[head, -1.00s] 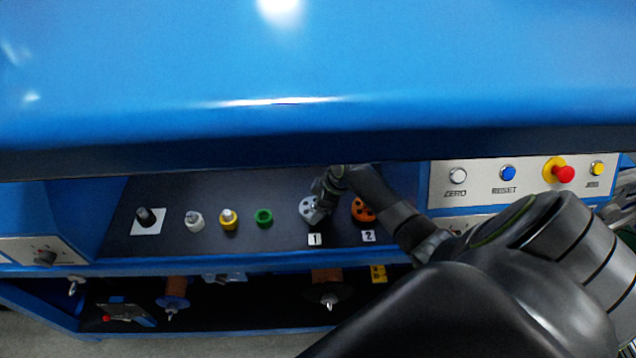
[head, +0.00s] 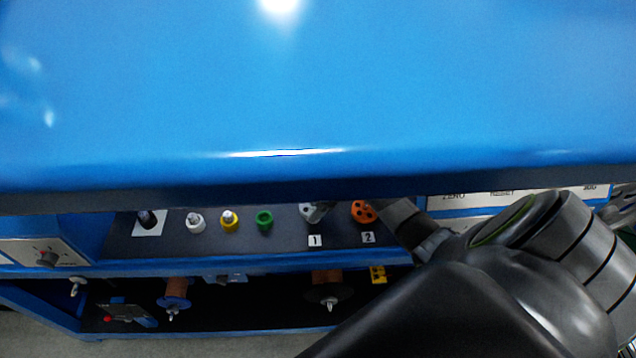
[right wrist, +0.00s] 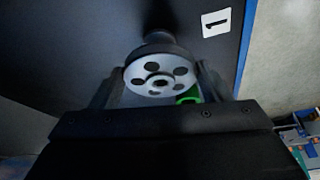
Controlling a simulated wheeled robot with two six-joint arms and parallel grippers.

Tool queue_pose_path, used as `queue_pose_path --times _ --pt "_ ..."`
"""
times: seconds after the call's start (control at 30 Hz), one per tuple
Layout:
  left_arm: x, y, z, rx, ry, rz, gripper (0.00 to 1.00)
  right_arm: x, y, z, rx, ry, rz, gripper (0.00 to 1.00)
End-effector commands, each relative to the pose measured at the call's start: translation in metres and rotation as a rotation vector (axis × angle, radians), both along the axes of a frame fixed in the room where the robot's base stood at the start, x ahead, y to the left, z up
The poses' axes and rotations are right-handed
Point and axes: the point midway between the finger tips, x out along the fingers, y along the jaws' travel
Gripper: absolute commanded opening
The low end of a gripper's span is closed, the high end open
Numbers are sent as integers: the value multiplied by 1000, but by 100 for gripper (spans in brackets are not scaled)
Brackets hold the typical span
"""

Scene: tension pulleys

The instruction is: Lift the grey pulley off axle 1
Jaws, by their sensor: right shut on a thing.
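The grey pulley (right wrist: 155,80), a light grey disc with several round holes, fills the middle of the right wrist view. My right gripper (right wrist: 157,85) is shut on it, one finger on each side. A dark round shape lies behind the pulley; I cannot tell whether the pulley is still on axle 1. The label 1 (right wrist: 216,21) is on the dark panel beside it. My left gripper is not in view.
The blue hood (head: 300,110) overhangs the panel. An orange pulley (head: 362,211) is close on the right, above label 2. Green (head: 264,219), yellow (head: 229,220) and white (head: 194,222) pieces stand to the left. A lower shelf holds spools.

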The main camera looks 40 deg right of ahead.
Motion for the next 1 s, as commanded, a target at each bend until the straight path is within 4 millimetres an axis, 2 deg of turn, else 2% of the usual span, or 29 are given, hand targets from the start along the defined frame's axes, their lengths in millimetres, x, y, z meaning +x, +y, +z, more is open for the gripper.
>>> queue_pose_path --times 0.53,1.0 --pt "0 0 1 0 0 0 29 0 0 5 -1 -1 1 43" --pt "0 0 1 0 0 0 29 0 0 25 -1 -2 1 43"
